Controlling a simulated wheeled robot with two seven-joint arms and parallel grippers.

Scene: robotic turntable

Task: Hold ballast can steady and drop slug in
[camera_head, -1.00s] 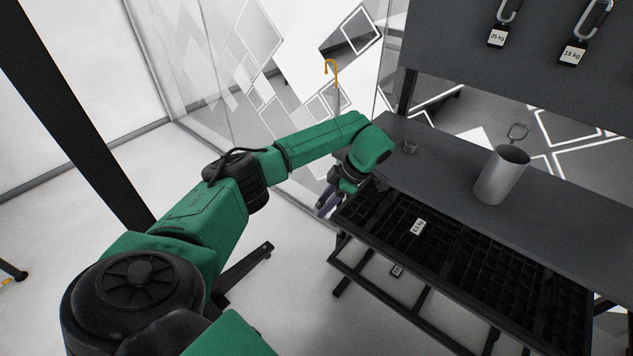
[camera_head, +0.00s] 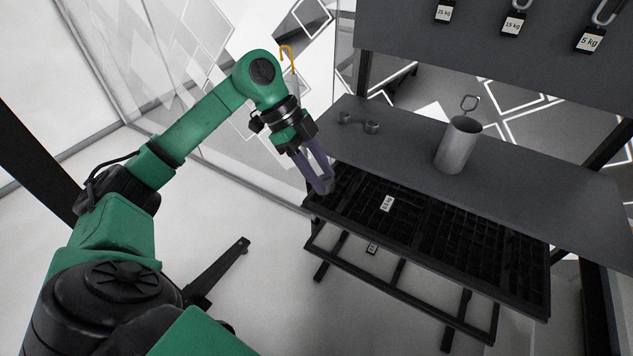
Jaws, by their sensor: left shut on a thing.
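The ballast can (camera_head: 458,146), a tall grey open-topped cylinder, stands upright on the dark table's shelf, right of centre. My left gripper (camera_head: 325,188) points down over the left end of the black gridded tray, left of the can and well apart from it. Its purple-grey fingers are shut on a small dark thing at their tips, which I take to be the slug; it is mostly hidden and hard to make out against the dark tray. My right gripper is not in view.
The dark table (camera_head: 545,190) is bare around the can. Labelled weights (camera_head: 590,40) hang on the panel behind.

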